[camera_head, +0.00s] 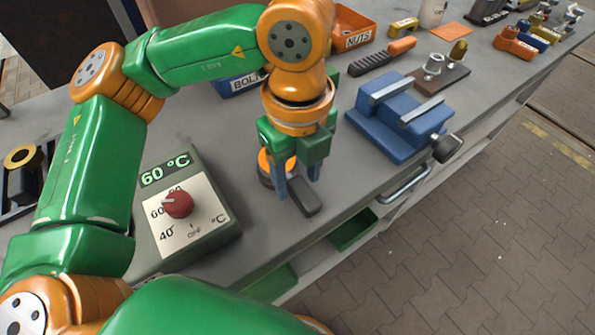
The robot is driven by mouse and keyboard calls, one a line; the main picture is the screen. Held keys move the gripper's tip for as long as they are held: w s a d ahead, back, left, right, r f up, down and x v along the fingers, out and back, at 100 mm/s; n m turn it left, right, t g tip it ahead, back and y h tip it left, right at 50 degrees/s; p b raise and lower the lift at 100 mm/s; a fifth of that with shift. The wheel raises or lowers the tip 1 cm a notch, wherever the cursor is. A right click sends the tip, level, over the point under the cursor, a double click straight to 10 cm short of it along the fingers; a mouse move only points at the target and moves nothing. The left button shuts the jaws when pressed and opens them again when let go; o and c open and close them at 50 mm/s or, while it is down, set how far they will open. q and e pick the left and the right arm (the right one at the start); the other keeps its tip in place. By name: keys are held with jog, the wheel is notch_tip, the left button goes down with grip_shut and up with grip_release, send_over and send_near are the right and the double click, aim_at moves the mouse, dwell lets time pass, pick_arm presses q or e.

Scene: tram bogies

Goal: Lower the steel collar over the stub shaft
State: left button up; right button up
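My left gripper (298,190) points down over the bench, left of the blue vise. Its two fingers stand apart and I see nothing held between them. Close behind the fingers is a dark round piece with an orange face (265,162), partly hidden by the gripper. A dark grey block (306,198) lies at the fingertips; I cannot tell whether they touch it. A silvery steel piece (433,66) stands on a brown base farther back. I cannot tell which piece is the collar or the stub shaft. My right gripper is not in view.
A control box (215,222) with a red knob and a 60 °C display stands left of the gripper. The blue vise (382,127) is on its right. The BOLTS bin (228,86) and NUTS bin (352,22) are behind. The bench front edge is close.

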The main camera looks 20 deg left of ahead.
aim_at(297, 184)
pick_arm(q)
jog(key=shift+o, duration=0.4)
jog(key=shift+r, duration=0.15)
notch_tip(297, 184, up, 7)
jog(key=shift+f, duration=0.1)
